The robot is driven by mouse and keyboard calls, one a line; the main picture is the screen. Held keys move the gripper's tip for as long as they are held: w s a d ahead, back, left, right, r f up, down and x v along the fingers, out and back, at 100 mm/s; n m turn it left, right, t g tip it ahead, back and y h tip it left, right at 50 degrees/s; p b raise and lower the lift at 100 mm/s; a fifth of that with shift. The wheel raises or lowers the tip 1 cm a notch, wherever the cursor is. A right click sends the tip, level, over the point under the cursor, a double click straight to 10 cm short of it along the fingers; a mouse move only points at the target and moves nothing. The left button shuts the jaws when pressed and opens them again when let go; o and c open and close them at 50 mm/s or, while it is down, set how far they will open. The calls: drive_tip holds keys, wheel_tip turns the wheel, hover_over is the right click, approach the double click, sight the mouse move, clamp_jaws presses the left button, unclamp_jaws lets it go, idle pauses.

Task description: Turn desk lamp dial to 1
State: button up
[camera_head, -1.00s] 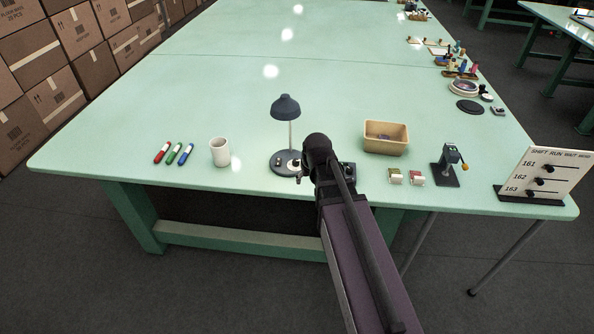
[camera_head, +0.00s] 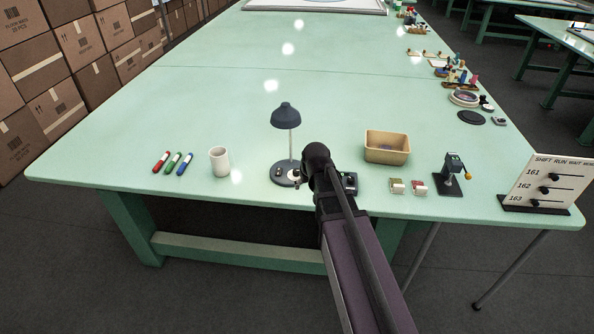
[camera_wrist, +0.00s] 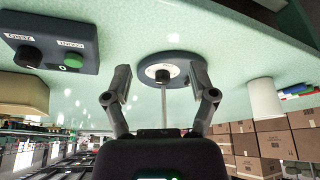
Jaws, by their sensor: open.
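The desk lamp (camera_head: 285,112) stands upright near the table's front edge, with a dark shade, thin pole and round dark base. In the wrist view, which looks upside down, its base (camera_wrist: 187,66) carries a pale plate with a black dial (camera_wrist: 163,75). My gripper (camera_wrist: 161,90) is open, one finger on each side of the dial in that view, with no visible contact. I cannot tell the depth gap or which number the dial points to. In the head view my arm hides the gripper's fingers.
A dark box (camera_wrist: 48,50) with a knob and green button is close beside the lamp. A white mug (camera_head: 219,161) and several markers (camera_head: 173,162) lie left. A tan bin (camera_head: 387,147), small boxes and a shift board (camera_head: 545,183) are right. Table behind the lamp is clear.

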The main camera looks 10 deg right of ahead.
hover_over(296, 171)
drive_tip(key=s, duration=0.1)
drive_tip(key=shift+d, duration=0.15)
drive_tip(key=shift+s+f+b, duration=0.2)
drive_tip(key=shift+f+b, duration=0.4)
drive_tip(key=shift+b+x, duration=1.7)
drive_tip(key=shift+x, duration=0.15)
clamp_jaws()
